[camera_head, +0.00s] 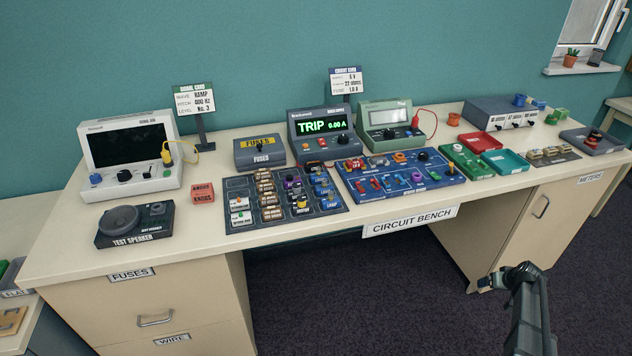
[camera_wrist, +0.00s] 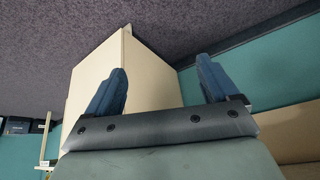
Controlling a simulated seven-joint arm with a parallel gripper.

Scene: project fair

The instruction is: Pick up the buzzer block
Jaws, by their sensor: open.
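No block readable as the buzzer shows in the head view. Several small blocks, purple, black, yellow and blue among them, stand in rows on the dark parts tray (camera_head: 236,185) at the front middle of the bench, their labels too small to read surely. My gripper shows in the wrist view (camera_wrist: 160,67) with its two blue fingers wide apart and nothing between them. In the head view my arm is at the lower right, in front of the bench and below its top, well away from the tray. The wrist view holds no small blocks.
The long cream bench (camera_head: 70,245) carries a blue circuit board (camera_head: 401,188) right of the tray, a test speaker (camera_head: 135,223) left, and meters behind. A red tray (camera_head: 481,143) and a teal tray (camera_head: 505,162) stand farther right. A cream cabinet (camera_wrist: 150,75) is beyond my fingers.

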